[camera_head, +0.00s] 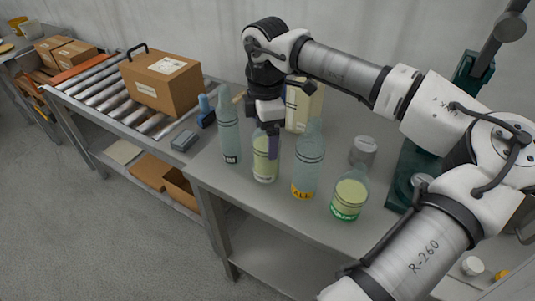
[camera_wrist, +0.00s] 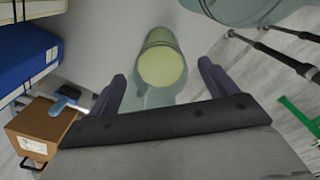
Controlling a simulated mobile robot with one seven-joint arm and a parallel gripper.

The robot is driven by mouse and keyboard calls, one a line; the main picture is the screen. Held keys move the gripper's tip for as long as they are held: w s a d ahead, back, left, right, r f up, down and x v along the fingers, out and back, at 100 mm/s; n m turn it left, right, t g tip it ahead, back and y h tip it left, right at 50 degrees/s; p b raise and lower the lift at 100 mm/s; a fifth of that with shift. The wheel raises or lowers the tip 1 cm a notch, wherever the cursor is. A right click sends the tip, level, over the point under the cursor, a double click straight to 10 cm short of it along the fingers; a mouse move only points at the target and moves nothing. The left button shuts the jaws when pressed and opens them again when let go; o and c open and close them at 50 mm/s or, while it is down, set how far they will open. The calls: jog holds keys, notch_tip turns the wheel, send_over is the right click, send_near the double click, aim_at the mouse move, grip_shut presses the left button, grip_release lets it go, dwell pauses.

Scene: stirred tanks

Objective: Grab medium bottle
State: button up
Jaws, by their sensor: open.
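Several bottles stand upright on the grey table. One bottle (camera_head: 265,168) with yellow-green contents and a pale band near its base stands below my gripper (camera_head: 267,143); its top is partly hidden by the fingers. I cannot read its label, so I cannot confirm that it is the medium one. In the wrist view, a bottle (camera_wrist: 162,66) with yellow-green contents shows between and beyond the fingertips, apart from both. My gripper is open and empty. A tall greenish bottle (camera_head: 229,137) with a dark label stands to the left.
A bottle with a yellow label (camera_head: 306,170) stands close on the right, with a squat green-labelled bottle (camera_head: 349,197) beyond it. A clear jar (camera_head: 363,151) and a cream container (camera_head: 303,108) stand behind. A cardboard box (camera_head: 161,80) sits on the roller conveyor (camera_head: 99,93) at left.

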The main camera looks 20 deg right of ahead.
jog(key=c, duration=1.6)
jog(key=shift+c, duration=0.4)
jog(key=shift+r, duration=0.15)
